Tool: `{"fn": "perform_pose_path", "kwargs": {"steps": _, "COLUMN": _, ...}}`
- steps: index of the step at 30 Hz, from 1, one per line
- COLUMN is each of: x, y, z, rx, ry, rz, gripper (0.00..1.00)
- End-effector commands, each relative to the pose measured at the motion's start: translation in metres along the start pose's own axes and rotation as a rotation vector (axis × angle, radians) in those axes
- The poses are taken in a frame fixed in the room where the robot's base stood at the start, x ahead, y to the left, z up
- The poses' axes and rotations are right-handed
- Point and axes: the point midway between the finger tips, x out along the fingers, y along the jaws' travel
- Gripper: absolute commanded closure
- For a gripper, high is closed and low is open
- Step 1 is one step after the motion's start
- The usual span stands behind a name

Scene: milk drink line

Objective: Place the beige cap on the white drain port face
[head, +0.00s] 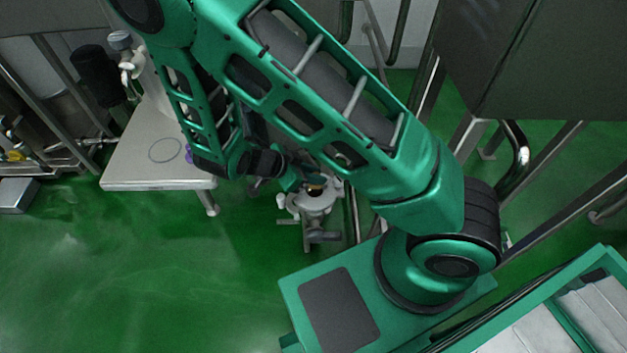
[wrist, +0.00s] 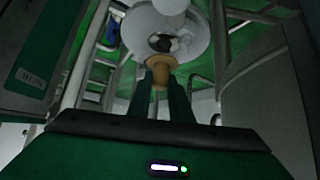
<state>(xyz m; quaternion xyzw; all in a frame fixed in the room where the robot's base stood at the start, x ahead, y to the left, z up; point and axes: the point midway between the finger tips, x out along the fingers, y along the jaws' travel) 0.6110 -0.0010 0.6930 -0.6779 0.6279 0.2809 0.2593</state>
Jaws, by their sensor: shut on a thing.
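My gripper (wrist: 167,98) is shut on the beige cap (wrist: 158,70), which sits between the fingertips in the wrist view. The white drain port face (wrist: 196,34) is a round white disc just beyond the cap, with a dark, shiny opening in its middle. The cap overlaps the lower edge of the disc in the picture, below the opening; I cannot tell whether they touch. In the head view my gripper (head: 290,182) is partly hidden by my arm. A small bit of the cap (head: 314,190) shows above the pale drain port fitting (head: 316,205).
A pale table (head: 128,178) stands at the left, with a ring outline on its top and a purple item at its edge. Metal pipes and frame legs (head: 540,170) stand at the right. The green floor at lower left is clear.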

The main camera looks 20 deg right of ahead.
Motion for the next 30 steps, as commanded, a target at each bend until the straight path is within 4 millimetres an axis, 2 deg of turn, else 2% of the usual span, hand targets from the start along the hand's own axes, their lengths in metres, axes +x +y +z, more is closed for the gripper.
{"fn": "perform_pose_path", "kwargs": {"steps": 7, "x": 0.021, "y": 0.0, "z": 0.021, "rx": -0.001, "ry": 0.001, "rz": 0.0, "gripper": 1.0}}
{"fn": "perform_pose_path", "kwargs": {"steps": 16, "x": 0.022, "y": 0.0, "z": 0.023, "rx": 0.0, "ry": 0.0, "rz": -0.001, "gripper": 1.0}}
{"fn": "perform_pose_path", "kwargs": {"steps": 17, "x": 0.022, "y": 0.0, "z": 0.023, "rx": 0.0, "ry": -0.001, "rz": -0.001, "gripper": 0.74}}
{"fn": "perform_pose_path", "kwargs": {"steps": 18, "x": 0.022, "y": 0.0, "z": 0.023, "rx": 0.0, "ry": -0.001, "rz": -0.001, "gripper": 0.65}}
{"fn": "perform_pose_path", "kwargs": {"steps": 30, "x": 0.017, "y": 0.0, "z": 0.023, "rx": -0.001, "ry": -0.002, "rz": -0.002, "gripper": 0.63}}
